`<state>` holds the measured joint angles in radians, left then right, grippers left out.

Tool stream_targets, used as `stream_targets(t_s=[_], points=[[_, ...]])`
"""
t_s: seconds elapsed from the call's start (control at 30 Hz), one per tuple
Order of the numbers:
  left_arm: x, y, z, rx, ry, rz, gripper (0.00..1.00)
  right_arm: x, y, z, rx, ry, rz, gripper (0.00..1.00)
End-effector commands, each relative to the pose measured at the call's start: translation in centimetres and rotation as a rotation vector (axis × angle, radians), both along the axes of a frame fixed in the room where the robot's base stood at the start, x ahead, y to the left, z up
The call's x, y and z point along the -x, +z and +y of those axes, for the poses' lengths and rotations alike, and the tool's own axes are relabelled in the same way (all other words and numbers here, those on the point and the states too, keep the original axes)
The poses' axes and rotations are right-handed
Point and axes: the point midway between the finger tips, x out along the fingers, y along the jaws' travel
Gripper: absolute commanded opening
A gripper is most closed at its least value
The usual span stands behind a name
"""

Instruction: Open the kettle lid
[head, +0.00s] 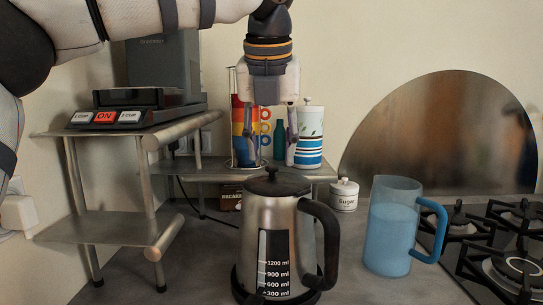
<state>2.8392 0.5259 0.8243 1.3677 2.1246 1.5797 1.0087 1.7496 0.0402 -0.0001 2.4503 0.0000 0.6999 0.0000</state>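The kettle (258,215) is a brushed metal jug with a dark level window and a black handle on its right side. It stands upright on the counter at the lower middle of the head view. Its black lid (277,186) with a small knob looks closed on top. My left gripper (271,161) points straight down above the lid, fingers apart, with no object clearly held between them. Its fingertips look a little higher than the lid knob, and I see no contact. My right gripper is not in view.
A blue pitcher (390,235) stands right of the kettle, with a gas stove (490,250) beyond it. A metal shelf (110,228) holding a coffee machine (135,107) is at left. Behind are a small sugar jar (344,196) and a striped canister (311,140).

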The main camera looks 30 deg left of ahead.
Motion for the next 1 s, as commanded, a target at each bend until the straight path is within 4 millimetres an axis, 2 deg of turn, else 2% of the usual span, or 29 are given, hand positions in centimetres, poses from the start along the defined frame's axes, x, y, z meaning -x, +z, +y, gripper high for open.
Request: stream_targets(t_s=[0.17, 0.43, 0.47, 0.6, 0.63, 0.87, 1.0], points=[[-0.7, -1.9, 0.4, 0.0, -0.001, -0.002, 0.39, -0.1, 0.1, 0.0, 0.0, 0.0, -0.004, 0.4], [-0.8, -2.3, 0.4, -0.001, 0.0, -0.003, 0.39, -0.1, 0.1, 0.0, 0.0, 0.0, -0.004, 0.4], [-0.8, -2.3, 0.4, -0.001, 0.0, -0.003, 0.37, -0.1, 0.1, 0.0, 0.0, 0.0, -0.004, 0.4], [-0.8, -2.2, 0.4, -0.001, 0.0, -0.003, 0.05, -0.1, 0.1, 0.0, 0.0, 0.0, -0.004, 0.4], [-0.8, -2.2, 0.4, 0.0, 0.0, -0.002, 0.0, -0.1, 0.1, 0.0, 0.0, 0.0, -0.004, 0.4], [-0.9, -2.2, 0.4, -0.002, 0.0, -0.004, 0.0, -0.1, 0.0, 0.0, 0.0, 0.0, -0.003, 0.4], [-1.7, -2.2, 0.4, -0.021, 0.001, -0.007, 0.0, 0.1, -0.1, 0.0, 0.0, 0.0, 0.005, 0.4]])
